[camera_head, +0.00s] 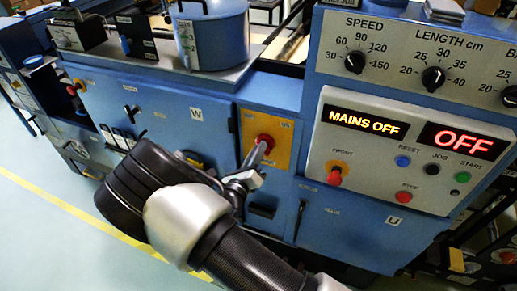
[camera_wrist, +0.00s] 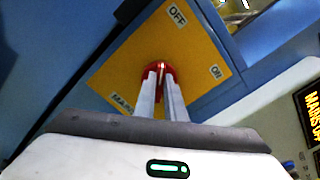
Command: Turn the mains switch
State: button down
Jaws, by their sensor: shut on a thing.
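The mains switch is a red rotary knob (camera_head: 265,141) on a yellow plate (camera_head: 280,152) on the blue machine's front. In the wrist view the knob (camera_wrist: 150,72) sits between my fingertips, and the plate (camera_wrist: 118,67) carries the labels OFF, ON and MAINS. My gripper (camera_head: 258,152) is shut on the knob, with one finger on each side; it also shows in the wrist view (camera_wrist: 160,75). The fingers hide much of the knob, so its exact pointing is hard to tell. The left display (camera_head: 366,123) reads MAINS OFF and the right display (camera_head: 459,141) reads OFF.
A blue cylindrical tank (camera_head: 212,35) stands on top at left. Open floor (camera_head: 40,235) lies at lower left.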

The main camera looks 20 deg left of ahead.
jog(key=shift+n, duration=0.6)
jog(key=c, duration=1.8)
grip_release()
jog(key=s, duration=0.5)
jog(key=s+a+b, duration=0.1)
jog(key=s, duration=0.5)
jog(key=s+b, duration=0.1)
jog(key=s, duration=0.5)
jog(key=shift+s+a, duration=0.2)
jog(key=shift+s, duration=0.05)
